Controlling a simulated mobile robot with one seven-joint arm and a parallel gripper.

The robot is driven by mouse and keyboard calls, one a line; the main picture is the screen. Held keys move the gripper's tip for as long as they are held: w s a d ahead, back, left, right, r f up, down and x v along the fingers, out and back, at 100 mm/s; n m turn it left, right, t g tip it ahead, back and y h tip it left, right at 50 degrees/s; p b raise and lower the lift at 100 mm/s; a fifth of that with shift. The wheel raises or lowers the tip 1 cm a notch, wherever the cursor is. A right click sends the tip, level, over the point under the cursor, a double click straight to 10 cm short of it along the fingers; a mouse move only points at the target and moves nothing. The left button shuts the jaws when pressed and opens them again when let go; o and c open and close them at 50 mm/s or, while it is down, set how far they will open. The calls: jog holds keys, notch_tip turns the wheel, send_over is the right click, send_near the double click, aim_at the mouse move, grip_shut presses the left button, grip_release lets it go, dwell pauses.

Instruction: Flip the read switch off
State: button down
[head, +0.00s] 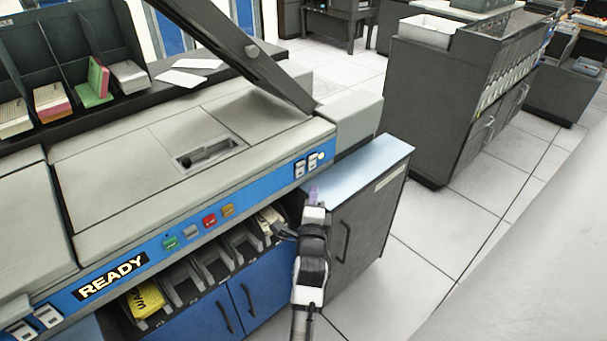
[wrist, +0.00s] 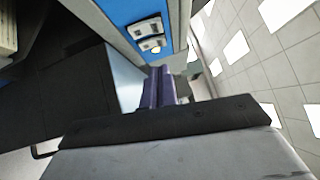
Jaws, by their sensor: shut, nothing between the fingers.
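Two white rocker switches (head: 306,165) sit at the right end of the blue front panel (head: 215,205) of the card machine. They also show in the wrist view (wrist: 150,35), near the top. Their labels are too small to read, so I cannot tell which is the read switch or how each is set. A small white round spot (head: 320,156) is beside them. My gripper (head: 313,190) is below the switches and apart from them, in front of the light blue-topped cabinet. Its purple fingers (wrist: 159,84) are together and empty.
Green, white, red and orange buttons (head: 209,221) line the panel, with a READY sign (head: 112,277) at left. Card bins (head: 211,265) lie below. A pale blue cabinet top (head: 365,162) stands close right. Open floor (head: 440,240) lies farther right.

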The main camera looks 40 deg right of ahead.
aim_at(304, 166)
jog(key=shift+w+d+r+p, duration=0.15)
jog(key=shift+w+d+p, duration=0.2)
jog(key=shift+w, duration=0.75)
jog(key=shift+w+d+r+p, duration=0.15)
jog(key=shift+w+d+p, duration=0.2)
jog(key=shift+w, duration=0.7)
jog(key=shift+w+d+r+p, duration=0.15)
jog(key=shift+w+d+p, duration=0.2)
jog(key=shift+w, duration=0.75)
jog(key=shift+w+a+r+p, duration=0.15)
jog(key=shift+r+p, duration=0.1)
jog(key=shift+p, duration=0.2)
jog(key=shift+w, duration=0.15)
jog(key=shift+f, duration=0.15)
